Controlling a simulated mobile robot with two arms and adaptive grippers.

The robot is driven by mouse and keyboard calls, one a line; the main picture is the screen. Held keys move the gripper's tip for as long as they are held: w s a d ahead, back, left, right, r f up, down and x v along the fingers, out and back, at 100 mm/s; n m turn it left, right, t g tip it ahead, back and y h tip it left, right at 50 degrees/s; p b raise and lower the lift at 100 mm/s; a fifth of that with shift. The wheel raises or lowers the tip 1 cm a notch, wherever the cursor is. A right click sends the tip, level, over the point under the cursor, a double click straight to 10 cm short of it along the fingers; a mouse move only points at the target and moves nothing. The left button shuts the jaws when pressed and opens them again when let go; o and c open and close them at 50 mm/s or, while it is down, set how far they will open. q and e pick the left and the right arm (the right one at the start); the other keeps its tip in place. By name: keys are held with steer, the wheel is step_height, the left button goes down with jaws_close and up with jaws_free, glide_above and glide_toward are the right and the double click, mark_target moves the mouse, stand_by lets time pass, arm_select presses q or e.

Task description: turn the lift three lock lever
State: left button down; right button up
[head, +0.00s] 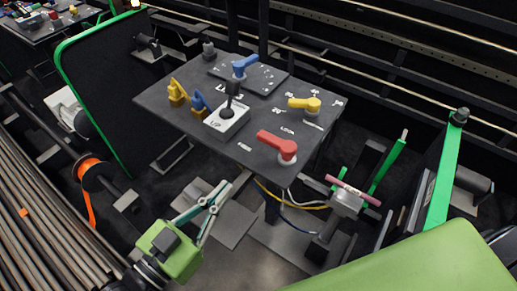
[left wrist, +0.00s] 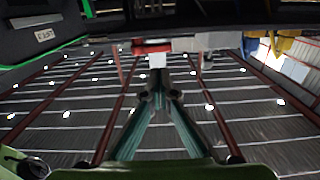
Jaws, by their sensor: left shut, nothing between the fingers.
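A dark control panel (head: 160,101) carries several levers. A red lever (head: 276,146) is at its near right corner, its handle pointing left. A yellow lever (head: 304,104) is behind it, and a blue lever (head: 243,66) is at the back. The small panel lettering is too blurred to tell which is the lock lever. My left gripper (head: 213,195) is shut and empty, in front of and below the panel's near edge, apart from the red lever. In the left wrist view its fingers (left wrist: 158,62) meet near a red shape (left wrist: 152,46). My right gripper is not in view.
A black joystick (head: 229,101) on a white plate, yellow switches (head: 178,92) and a blue switch (head: 200,103) stand on the panel. A grey fixture with a pink bar (head: 352,191) is right of the panel. Rods (head: 50,220) lie at the left.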

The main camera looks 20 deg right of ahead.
mark_target(266, 143)
arm_select(q)
steer(key=p+x, duration=0.3)
steer(key=x, duration=0.9)
steer(key=shift+w+d+r, duration=0.1)
steer(key=shift+w+d+p, duration=0.35)
steer(key=shift+d, duration=0.05)
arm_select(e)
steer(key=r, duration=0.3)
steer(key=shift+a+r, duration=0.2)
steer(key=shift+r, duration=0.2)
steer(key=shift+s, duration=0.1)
